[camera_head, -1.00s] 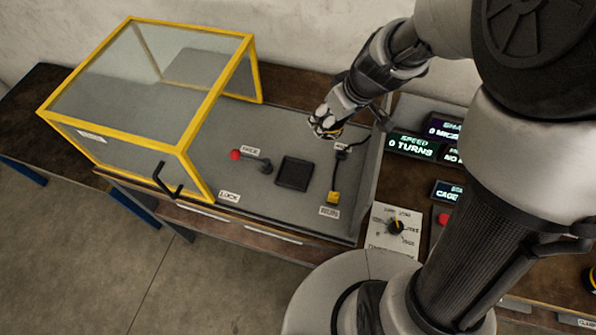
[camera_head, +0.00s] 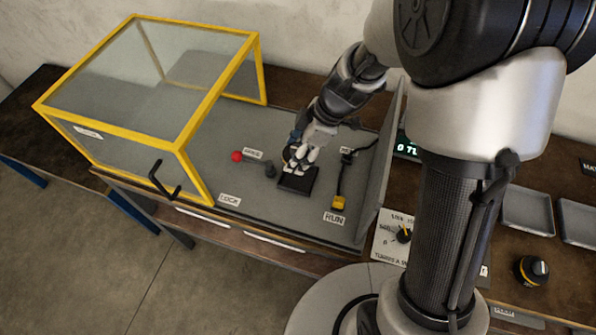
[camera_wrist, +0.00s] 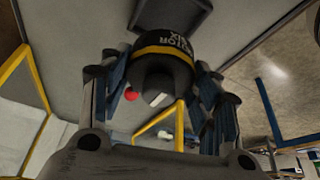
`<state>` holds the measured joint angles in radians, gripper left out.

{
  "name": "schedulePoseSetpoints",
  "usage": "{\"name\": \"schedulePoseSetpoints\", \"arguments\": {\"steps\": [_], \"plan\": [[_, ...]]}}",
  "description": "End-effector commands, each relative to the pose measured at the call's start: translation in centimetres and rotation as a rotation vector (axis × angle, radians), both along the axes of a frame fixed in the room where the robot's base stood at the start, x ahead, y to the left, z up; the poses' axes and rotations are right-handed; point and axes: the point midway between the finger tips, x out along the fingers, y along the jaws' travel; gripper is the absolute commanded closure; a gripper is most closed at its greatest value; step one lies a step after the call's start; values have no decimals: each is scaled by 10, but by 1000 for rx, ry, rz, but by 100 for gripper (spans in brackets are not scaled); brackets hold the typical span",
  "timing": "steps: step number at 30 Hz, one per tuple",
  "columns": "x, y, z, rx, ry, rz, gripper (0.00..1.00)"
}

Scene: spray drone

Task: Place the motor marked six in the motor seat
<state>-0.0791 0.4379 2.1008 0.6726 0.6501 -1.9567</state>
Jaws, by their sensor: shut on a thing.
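The motor (camera_wrist: 165,45) is a black cylinder with a yellow band, its lettering reading upside down as "MOTOR SIX" in the wrist view. My gripper (camera_wrist: 160,85) is shut on it, one finger on each side. In the head view my gripper (camera_head: 300,160) is over the far part of a black square pad (camera_head: 297,182), which looks like the motor seat. The pad's dark edge also shows beyond the motor in the wrist view (camera_wrist: 170,14). The motor is mostly hidden by the fingers in the head view. I cannot tell whether it touches the pad.
A yellow-framed clear cage (camera_head: 150,85) stands open to the left. A red-knobbed lever (camera_head: 238,156) lies left of the pad. A yellow-ended lever (camera_head: 339,202) is to its right, with a grey side panel (camera_head: 385,150) beyond. Another yellow-banded motor (camera_head: 531,270) stands far right.

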Motion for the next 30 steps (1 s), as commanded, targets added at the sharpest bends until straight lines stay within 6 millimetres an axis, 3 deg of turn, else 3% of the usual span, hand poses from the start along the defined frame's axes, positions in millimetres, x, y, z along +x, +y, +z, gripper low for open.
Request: {"name": "schedulePoseSetpoints", "arguments": {"steps": [3, 11, 18, 30], "plan": [[1, 0, -24, 0, 0, -2, 86], [1, 0, -41, 1, -1, -3, 86], [1, 0, -75, 1, 0, -2, 86], [1, 0, -79, 1, -3, -1, 86]]}}
